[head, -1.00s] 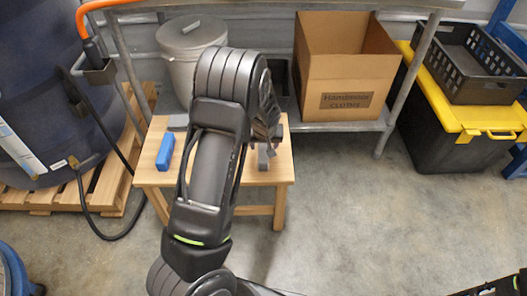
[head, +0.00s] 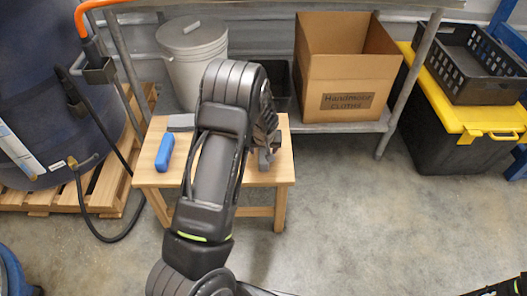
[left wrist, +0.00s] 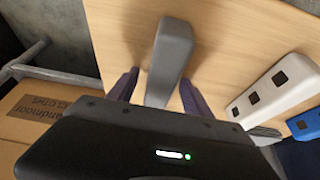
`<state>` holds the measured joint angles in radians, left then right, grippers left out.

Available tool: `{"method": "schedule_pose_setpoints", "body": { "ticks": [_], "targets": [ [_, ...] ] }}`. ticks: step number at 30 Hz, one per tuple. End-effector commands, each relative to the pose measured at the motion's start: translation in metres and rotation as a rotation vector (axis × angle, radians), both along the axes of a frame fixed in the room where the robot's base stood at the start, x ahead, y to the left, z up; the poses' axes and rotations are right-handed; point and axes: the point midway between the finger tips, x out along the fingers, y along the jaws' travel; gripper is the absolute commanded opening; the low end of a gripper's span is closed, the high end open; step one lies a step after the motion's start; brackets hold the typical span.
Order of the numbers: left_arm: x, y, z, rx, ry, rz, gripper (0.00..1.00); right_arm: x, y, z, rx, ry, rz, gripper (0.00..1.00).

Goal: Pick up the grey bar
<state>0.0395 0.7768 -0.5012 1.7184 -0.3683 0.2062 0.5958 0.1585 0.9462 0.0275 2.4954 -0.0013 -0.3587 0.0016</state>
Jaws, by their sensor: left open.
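The grey bar (left wrist: 172,50) lies on the wooden table and runs between the fingers of my left gripper in the left wrist view. My left gripper (left wrist: 157,92) is open, with one finger on each side of the bar and a gap visible beside it. In the head view my left gripper (head: 268,152) is low over the right part of the table, and my own arm hides much of that spot. My right gripper is not in view.
A blue bar (head: 165,152) and a flat grey piece (head: 180,122) lie on the table's (head: 150,178) left part. A white block with dark squares (left wrist: 272,88) lies near the bar. Behind stand a lidded bin (head: 192,65) and a cardboard box (head: 345,75).

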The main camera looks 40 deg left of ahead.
Motion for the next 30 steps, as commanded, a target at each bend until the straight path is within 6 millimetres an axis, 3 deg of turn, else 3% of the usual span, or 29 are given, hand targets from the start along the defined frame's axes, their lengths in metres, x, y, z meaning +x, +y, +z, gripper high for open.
{"method": "schedule_pose_setpoints", "body": {
  "ticks": [8, 27, 30],
  "targets": [
    [-0.0001, 0.0, 0.0002, 0.0, 0.0, 0.0, 0.57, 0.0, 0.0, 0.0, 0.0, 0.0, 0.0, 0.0],
    [-0.0001, 0.0, 0.0002, 0.0, 0.0, 0.0, 0.04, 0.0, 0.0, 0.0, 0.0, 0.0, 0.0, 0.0],
    [-0.0001, 0.0, 0.0002, 0.0, 0.0, 0.0, 0.0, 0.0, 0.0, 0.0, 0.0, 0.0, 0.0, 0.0]
  ]
}}
